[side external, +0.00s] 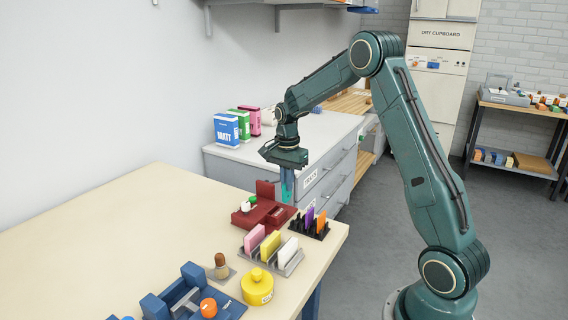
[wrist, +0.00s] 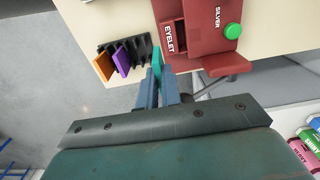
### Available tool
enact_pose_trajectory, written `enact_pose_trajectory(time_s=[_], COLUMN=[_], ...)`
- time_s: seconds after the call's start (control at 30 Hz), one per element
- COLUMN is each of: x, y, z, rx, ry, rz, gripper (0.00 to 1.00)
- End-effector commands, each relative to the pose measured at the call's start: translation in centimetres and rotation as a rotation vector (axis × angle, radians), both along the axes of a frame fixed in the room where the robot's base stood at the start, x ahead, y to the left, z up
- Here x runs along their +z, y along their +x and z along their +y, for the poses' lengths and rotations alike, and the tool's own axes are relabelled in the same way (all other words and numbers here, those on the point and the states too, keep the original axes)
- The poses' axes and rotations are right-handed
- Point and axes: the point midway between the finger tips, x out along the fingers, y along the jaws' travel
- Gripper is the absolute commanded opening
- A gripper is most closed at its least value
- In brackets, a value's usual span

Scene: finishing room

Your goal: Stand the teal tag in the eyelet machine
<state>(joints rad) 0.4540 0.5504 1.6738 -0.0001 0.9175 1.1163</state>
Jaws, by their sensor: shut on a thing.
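The teal tag (wrist: 157,59) is pinched between the blue fingers of my gripper (wrist: 161,82), its end showing past the fingertips. In the side view my gripper (side external: 287,187) points down with the tag at the eyelet machine (side external: 243,219). The machine is dark red with an upright back and a green knob. In the wrist view the tag appears beside the left edge of the eyelet machine (wrist: 198,62), near its EYELET label. Whether the tag touches the machine cannot be told; the fingers hide part of it.
A black rack (side external: 324,233) with purple and orange tags stands close to the machine. A grey rack (side external: 290,266) with pink, yellow and white tags is nearer the camera. A yellow pot (side external: 257,288), a brown-topped stamp (side external: 222,268) and a blue device (side external: 188,297) stand farther left.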

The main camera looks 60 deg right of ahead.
Motion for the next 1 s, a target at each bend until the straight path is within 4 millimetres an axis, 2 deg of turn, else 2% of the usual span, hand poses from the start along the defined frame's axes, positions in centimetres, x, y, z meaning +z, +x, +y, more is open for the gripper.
enact_pose_trajectory(time_s=[0.13,0.33,0.7,1.0], x=[-0.1,-0.1,-0.4,-2.0], y=[2.3,4.0,4.1,4.1], z=[0.6,1.1,1.2,1.2], rx=[0.002,0.0,0.0,0.0], ry=[0.0,0.0,0.0,0.001], rz=[-0.001,0.0,0.0,0.002], gripper=[0.0,0.0,0.0,0.0])
